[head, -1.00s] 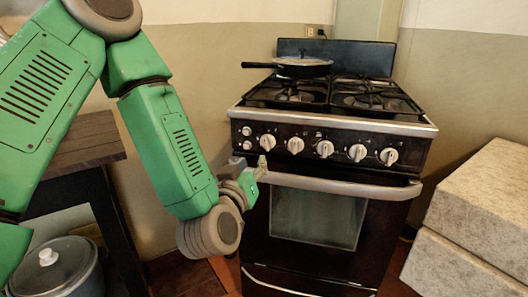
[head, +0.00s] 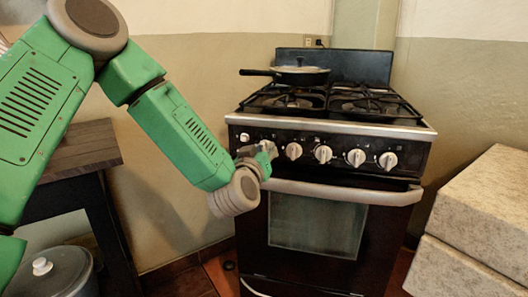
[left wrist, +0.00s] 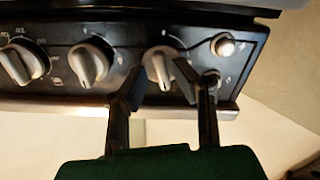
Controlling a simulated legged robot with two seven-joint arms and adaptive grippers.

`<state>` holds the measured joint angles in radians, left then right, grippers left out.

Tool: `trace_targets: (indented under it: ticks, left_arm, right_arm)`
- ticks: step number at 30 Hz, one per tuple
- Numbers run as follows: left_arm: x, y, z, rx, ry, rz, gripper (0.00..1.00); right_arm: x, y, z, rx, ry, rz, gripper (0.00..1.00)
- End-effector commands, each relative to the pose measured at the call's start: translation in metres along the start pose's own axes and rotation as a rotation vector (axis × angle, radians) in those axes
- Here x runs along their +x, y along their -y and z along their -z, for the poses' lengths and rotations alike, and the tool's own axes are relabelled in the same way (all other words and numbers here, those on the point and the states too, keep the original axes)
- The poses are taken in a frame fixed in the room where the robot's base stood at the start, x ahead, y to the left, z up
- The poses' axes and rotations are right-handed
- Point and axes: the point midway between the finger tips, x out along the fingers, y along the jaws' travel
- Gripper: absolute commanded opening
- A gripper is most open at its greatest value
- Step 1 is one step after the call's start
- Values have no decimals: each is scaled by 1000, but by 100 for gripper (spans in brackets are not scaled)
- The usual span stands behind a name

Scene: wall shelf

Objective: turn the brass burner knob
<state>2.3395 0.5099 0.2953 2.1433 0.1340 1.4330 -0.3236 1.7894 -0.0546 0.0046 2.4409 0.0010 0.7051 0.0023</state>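The stove's front panel carries a row of pale silver-white knobs; none looks clearly brass. In the head view, knobs show to the right of my left gripper (head: 266,150), the nearest being a pale knob (head: 293,151). My gripper covers the knob at the left end. In the left wrist view, that end knob (left wrist: 157,66) sits between the tips of my left gripper (left wrist: 160,70). The fingers are open, one on each side and close to it; I cannot tell whether they touch it. My right gripper is not in view.
The oven door handle (head: 340,192) runs just below the panel. A small round button (head: 244,137) sits left of the knobs. A black pan (head: 299,75) stands on the back burner. Stone-like blocks (head: 480,210) stand right; a dark table (head: 85,150) and pot (head: 52,270) stand left.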

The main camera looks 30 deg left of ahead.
Motion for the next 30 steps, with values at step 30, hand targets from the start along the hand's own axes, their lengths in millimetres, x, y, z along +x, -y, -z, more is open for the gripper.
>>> trace_targets:
  ticks: [30]
  left_arm:
    - [0,4,-2,-433,2,4,0]
  right_arm:
    - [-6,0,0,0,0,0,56]
